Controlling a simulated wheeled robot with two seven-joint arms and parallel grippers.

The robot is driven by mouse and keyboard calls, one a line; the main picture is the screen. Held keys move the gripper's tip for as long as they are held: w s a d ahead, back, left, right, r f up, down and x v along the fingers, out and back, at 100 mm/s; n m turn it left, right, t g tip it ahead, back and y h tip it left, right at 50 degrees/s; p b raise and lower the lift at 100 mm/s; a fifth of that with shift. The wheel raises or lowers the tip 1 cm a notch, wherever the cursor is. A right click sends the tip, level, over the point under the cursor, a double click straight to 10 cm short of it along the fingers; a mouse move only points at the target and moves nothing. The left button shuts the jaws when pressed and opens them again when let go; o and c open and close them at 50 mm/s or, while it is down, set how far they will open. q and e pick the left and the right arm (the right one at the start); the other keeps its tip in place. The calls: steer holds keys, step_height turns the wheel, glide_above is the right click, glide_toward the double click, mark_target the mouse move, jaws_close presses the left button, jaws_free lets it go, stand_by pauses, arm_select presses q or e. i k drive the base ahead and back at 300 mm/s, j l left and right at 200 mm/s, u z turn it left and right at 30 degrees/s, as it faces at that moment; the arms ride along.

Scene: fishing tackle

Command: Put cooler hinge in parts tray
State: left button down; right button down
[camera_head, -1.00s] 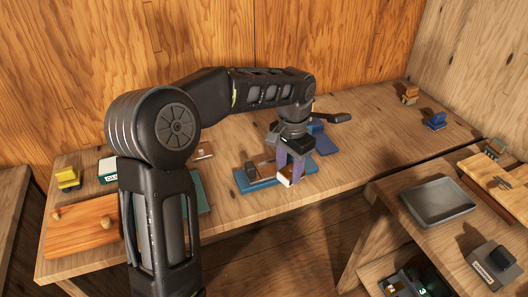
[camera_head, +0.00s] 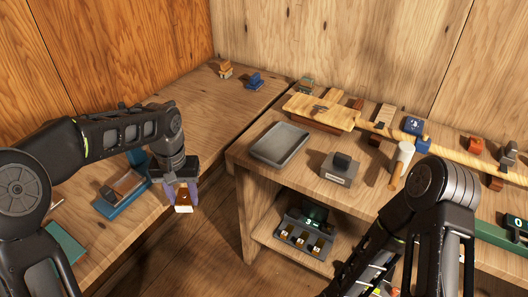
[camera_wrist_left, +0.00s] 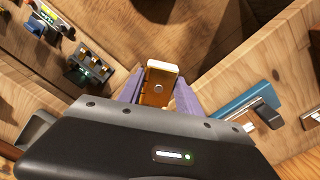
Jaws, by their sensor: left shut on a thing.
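My left gripper (camera_head: 183,194), with purple fingers, is shut on the cooler hinge (camera_head: 183,208), a small orange-brown piece with a pale face. In the left wrist view the hinge (camera_wrist_left: 159,84) sits between the purple fingers (camera_wrist_left: 160,92) and has a round hole or screw in it. The gripper holds it in the air near the front edge of the left bench. The parts tray (camera_head: 279,145), a shallow grey tray that looks empty, lies on the right bench, to the right of and beyond the gripper. My right arm shows at the lower right, but its gripper is out of view.
A blue holder (camera_head: 122,195) stands on the left bench (camera_head: 205,100). A grey block (camera_head: 340,168) sits right of the tray, and a wooden board (camera_head: 318,110) lies behind it. A dark device (camera_head: 305,228) is on the shelf below.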

mark_target(280, 145)
steer(key=i+j+z, duration=0.1)
steer(key=i+z, duration=0.15)
steer(key=z, duration=0.2)
steer(key=i+j+z, duration=0.15)
steer(key=z, duration=0.25)
steer(key=i+j+z, duration=0.25)
steer(key=z, duration=0.2)
steer(key=i+j+z, duration=0.15)
steer(key=j+z, duration=0.25)
steer(key=l, duration=0.1)
